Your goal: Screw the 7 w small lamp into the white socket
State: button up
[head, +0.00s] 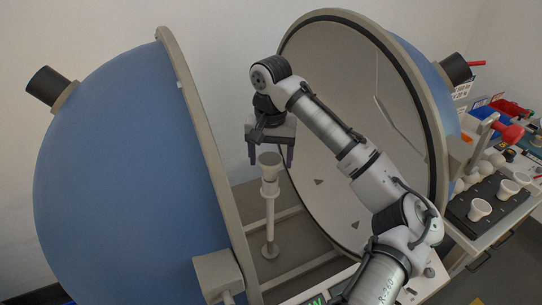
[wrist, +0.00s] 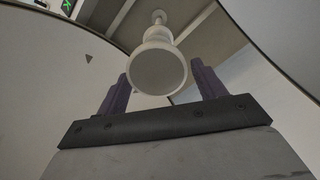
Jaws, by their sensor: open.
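A small white lamp (head: 269,159) with a flared head and a flat grey face stands upright on top of a white post (head: 270,220) between the two halves of the open sphere. Its narrow end meets the white socket (head: 269,187) at the top of the post. How far it is threaded in cannot be told. My gripper (head: 270,157) points down just above the lamp, open, with a dark finger on either side of the head. In the wrist view the lamp's round face (wrist: 158,71) shows between the spread fingers, with visible gaps.
The blue sphere half (head: 120,170) stands close on the left and the open pale half (head: 335,110) on the right, behind my arm. At the far right a black tray (head: 465,222) holds several white lamps, with round bulbs (head: 485,168) behind it.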

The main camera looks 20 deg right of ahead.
jog(key=c, duration=0.9)
jog(key=shift+o, duration=0.2)
jog(key=m, duration=0.6)
jog(key=shift+s+d+f, duration=0.1)
jog(key=shift+s, duration=0.25)
jog(key=m, duration=0.6)
jog(key=shift+s, duration=0.35)
jog(key=o, duration=0.6)
jog(key=shift+m, duration=0.4)
jog(key=o, duration=0.5)
jog(key=shift+a, duration=0.25)
jog(key=shift+c, duration=0.2)
jog(key=shift+d, duration=0.2)
